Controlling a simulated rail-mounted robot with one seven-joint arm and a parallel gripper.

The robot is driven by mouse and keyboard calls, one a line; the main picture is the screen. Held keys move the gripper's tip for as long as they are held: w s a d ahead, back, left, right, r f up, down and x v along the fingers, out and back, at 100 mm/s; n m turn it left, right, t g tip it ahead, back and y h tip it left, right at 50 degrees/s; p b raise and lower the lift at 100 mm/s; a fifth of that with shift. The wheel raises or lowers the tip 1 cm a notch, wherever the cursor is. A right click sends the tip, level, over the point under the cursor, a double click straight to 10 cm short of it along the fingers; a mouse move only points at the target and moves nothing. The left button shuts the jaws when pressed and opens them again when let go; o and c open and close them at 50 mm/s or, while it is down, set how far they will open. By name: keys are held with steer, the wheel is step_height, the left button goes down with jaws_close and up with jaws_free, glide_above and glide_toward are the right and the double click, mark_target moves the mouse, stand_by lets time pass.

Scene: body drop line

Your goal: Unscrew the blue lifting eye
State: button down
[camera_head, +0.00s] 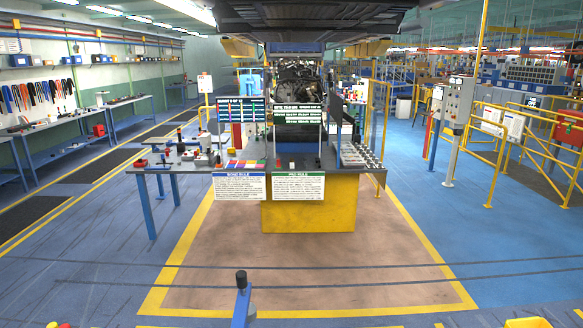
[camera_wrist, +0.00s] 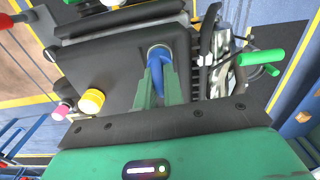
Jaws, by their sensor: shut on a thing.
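The blue lifting eye (camera_wrist: 157,56) is in the upper middle of the wrist view, on a dark engine cover (camera_wrist: 120,65). My gripper (camera_wrist: 160,85) has its two green fingers closed around the blue eye, one on each side. The fingers hide part of the eye and its lower end. In the head view the engine (camera_head: 297,82) hangs at the back under the dark car body; the blue eye is too small to make out there, and my gripper does not show in that view.
In the wrist view, a yellow cap (camera_wrist: 91,101) and a pink cap (camera_wrist: 61,110) lie left of my fingers. A green-handled part (camera_wrist: 248,59) and a silver pipe (camera_wrist: 219,65) are on the right. In the head view, a workbench (camera_head: 160,167) stands left of the yellow stand (camera_head: 308,215).

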steer(key=shift+d+r, duration=0.1)
steer(key=shift+d, duration=0.05)
steer(key=shift+r+p, duration=2.75)
steer(key=shift+d, duration=0.1)
